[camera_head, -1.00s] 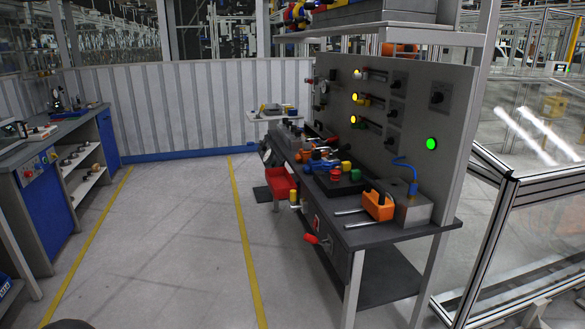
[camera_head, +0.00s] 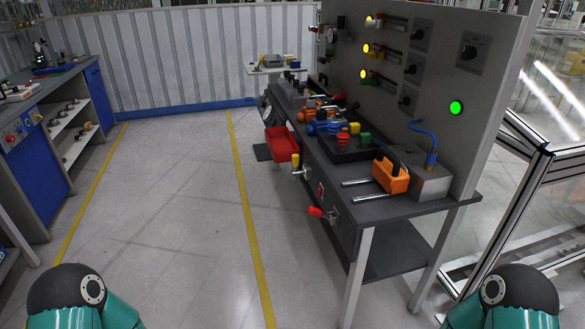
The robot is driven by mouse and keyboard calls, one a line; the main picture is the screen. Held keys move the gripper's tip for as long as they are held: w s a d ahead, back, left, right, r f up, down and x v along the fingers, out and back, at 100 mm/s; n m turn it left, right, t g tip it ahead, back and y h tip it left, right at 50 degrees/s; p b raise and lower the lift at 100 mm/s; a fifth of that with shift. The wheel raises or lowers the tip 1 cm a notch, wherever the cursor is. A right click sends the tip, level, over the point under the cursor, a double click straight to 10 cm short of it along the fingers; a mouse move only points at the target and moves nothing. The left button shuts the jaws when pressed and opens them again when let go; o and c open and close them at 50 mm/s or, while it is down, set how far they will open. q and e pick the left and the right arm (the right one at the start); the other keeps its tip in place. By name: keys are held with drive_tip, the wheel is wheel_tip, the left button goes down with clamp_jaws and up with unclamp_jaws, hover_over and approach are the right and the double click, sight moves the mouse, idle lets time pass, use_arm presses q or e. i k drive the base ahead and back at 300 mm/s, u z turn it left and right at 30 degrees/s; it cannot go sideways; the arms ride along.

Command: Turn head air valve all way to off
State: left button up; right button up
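The workbench (camera_head: 430,208) with an upright grey panel (camera_head: 445,105) stands right of centre. A valve with a red handle (camera_head: 315,211) and one with a yellow handle (camera_head: 296,160) sit on its front side. The panel carries several dark rotary knobs, one on a square plate (camera_head: 468,52), and small fittings at its far end (camera_head: 326,38). I cannot tell which of these is the head air valve, and no label is readable. Only the upper parts of my two arms show at the bottom corners; both grippers are out of view.
An orange tool (camera_head: 390,175), a blue-hosed block (camera_head: 425,182) and several parts lie on the bench. A red bin (camera_head: 281,142) hangs at its front. A blue cabinet (camera_head: 45,185) stands left. Metal framing stands right. The floor between is clear.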

sight(295, 173)
drive_tip(key=k, duration=1.25)
drive_tip(key=u, duration=0.55)
drive_tip(key=i, duration=1.2)
drive_tip(key=u, duration=0.75)
drive_tip(key=i, duration=1.4)
drive_tip(key=z, duration=0.75)
drive_tip(key=i, duration=1.2)
drive_tip(key=z, duration=0.85)
drive_tip(key=k, duration=0.6)
drive_tip(key=u, duration=0.05)
